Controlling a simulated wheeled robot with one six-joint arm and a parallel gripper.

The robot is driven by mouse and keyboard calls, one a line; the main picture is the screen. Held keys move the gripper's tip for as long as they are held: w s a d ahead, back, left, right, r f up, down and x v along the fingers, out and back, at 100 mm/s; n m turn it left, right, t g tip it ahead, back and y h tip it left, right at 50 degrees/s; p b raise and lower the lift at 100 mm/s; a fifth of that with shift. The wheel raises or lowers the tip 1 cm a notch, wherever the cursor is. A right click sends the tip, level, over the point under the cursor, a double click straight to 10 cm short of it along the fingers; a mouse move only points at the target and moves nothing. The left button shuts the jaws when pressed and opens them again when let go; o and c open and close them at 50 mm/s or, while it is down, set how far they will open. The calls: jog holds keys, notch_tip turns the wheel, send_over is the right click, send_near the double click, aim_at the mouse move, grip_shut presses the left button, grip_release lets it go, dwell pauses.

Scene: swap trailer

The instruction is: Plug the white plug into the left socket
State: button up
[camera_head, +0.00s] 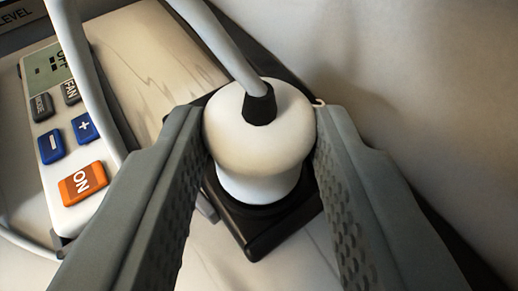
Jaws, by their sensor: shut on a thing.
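The white plug (255,140) is in the middle of the view, with a black collar and a grey cord running up from its top. My gripper (262,150) has one textured grey finger on each side of the plug and is shut on it. A black socket (282,222) lies directly under the plug, and its square frame shows around the plug's base. The plug hides the socket's opening, so I cannot tell how deep the plug sits. Only one socket shows, and I cannot tell whether it is the left one.
At the left is a white control panel (75,140) with a small display, blue plus and minus buttons and an orange ON button (83,184). A grey cable (85,80) hangs across it. A pale wall (420,80) rises close on the right.

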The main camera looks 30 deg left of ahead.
jog(key=o, duration=1.1)
jog(key=shift+c, duration=0.2)
jog(key=v, duration=1.7)
jog(key=s+a+r+m+t+h, duration=0.2)
jog(key=s+r+t+h, duration=0.15)
jog(key=r, duration=0.65)
jog(key=s+a+r+m+t+h, duration=0.1)
jog(key=s+a+r+t+h, duration=0.25)
jog(key=r, duration=0.65)
jog(key=s+a+r+m, duration=0.1)
jog(key=s+a+m, duration=0.1)
jog(key=s, duration=0.6)
jog(key=s+a+r+m+h, duration=0.1)
jog(key=s+a+r+m, duration=0.1)
jog(key=s, duration=0.6)
jog(key=shift+a+r+g, duration=0.25)
jog(key=shift+a+g, duration=0.05)
jog(key=shift+a, duration=0.2)
